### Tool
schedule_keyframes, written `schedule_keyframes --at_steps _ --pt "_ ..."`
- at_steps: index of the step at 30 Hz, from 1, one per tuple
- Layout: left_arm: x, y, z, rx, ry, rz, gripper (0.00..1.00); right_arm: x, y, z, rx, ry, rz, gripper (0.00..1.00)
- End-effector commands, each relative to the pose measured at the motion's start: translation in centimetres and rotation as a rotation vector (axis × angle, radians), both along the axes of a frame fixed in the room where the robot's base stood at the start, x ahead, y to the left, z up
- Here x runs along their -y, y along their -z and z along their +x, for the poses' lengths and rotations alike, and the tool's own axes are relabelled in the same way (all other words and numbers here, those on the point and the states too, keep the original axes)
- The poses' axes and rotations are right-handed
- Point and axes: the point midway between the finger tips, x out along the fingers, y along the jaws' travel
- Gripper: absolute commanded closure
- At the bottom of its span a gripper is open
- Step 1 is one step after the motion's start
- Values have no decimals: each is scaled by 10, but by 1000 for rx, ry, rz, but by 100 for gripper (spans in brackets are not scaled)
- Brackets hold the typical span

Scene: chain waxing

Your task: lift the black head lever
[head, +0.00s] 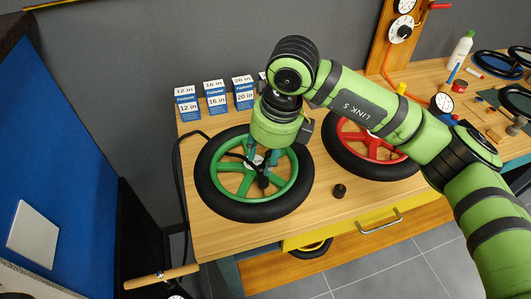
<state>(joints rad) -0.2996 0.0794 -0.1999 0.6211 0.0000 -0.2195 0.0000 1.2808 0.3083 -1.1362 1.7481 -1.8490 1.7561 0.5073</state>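My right gripper (262,162) points down over the hub area of a green-spoked wheel (225,190) with a black tyre, which lies flat on the workbench. A small black part (263,180), perhaps the pump head with its lever, shows just below the fingertips among the spokes. The lever itself is too small to make out, and the wrist hides part of the area. I cannot tell whether the fingers touch it or how far they are closed. A black hose (179,165) loops off the bench's left edge. My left gripper is not in view.
A red-spoked wheel (345,152) lies right of the green one, partly behind my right arm. Inner tube boxes (215,98) stand at the back. A wooden pump handle (160,277) is at lower left.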

Motion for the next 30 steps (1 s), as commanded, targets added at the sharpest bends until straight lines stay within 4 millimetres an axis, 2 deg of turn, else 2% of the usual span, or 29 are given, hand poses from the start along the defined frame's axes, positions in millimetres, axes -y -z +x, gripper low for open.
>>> schedule_keyframes --at_steps 5,15,21,30 --pt "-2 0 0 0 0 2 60 2 -11 -1 2 -1 1 62" --pt "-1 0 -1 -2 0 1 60 14 -78 -6 5 1 1 62" --pt "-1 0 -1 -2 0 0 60 19 -108 -9 2 1 -1 62" --pt "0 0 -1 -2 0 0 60 21 -118 -11 0 0 0 62"
